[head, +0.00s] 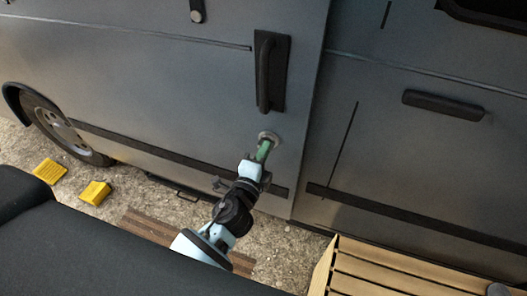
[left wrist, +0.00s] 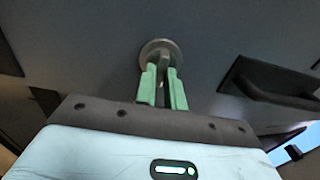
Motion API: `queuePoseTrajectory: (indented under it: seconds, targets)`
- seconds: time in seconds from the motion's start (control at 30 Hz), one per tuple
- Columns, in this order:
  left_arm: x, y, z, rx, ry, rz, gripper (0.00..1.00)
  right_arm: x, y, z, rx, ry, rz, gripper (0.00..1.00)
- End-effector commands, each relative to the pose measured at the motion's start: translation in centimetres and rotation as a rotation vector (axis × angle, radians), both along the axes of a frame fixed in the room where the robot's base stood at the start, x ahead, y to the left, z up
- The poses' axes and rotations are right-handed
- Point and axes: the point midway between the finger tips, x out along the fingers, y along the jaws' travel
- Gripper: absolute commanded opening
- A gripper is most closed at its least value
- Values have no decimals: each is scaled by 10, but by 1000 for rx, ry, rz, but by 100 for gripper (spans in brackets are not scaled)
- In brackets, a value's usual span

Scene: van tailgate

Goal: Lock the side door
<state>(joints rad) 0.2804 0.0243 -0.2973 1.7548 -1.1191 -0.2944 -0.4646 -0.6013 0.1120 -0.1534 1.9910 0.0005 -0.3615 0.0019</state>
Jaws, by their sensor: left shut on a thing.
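The grey side door (head: 190,95) of the van fills the middle of the head view and looks shut. A black upright handle (head: 265,72) sits on its right part. Below the handle is a round metal lock (head: 268,136), which also shows in the left wrist view (left wrist: 160,47). My left gripper (head: 263,150) is at this lock, with its green fingers (left wrist: 161,82) shut on the lock's middle part. The fingers hide that part, so I cannot tell how far it is turned.
A second panel with a black horizontal handle (head: 443,104) is to the right of the door seam. A slatted wooden surface (head: 400,275) is at the lower right. Yellow blocks (head: 95,192) lie on the gravel near the wheel (head: 65,125). A step (head: 175,187) is under the door.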

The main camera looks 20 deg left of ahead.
Motion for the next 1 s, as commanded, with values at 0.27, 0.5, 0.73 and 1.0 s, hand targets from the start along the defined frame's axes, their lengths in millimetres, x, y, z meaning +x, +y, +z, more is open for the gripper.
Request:
queuePoseTrajectory:
  seconds: [0.27,0.5,0.73,1.0]
  targets:
    - [0,0,0,44,-2,-1,0,1,0,1,0,-2,1,0]
    - [0,0,0,46,-3,-1,0,1,0,1,0,-2,1,0]
    - [0,0,0,45,-3,0,27,-1,0,0,0,2,0,0]
    - [0,0,0,43,-1,0,33,-4,0,0,0,6,1,0]
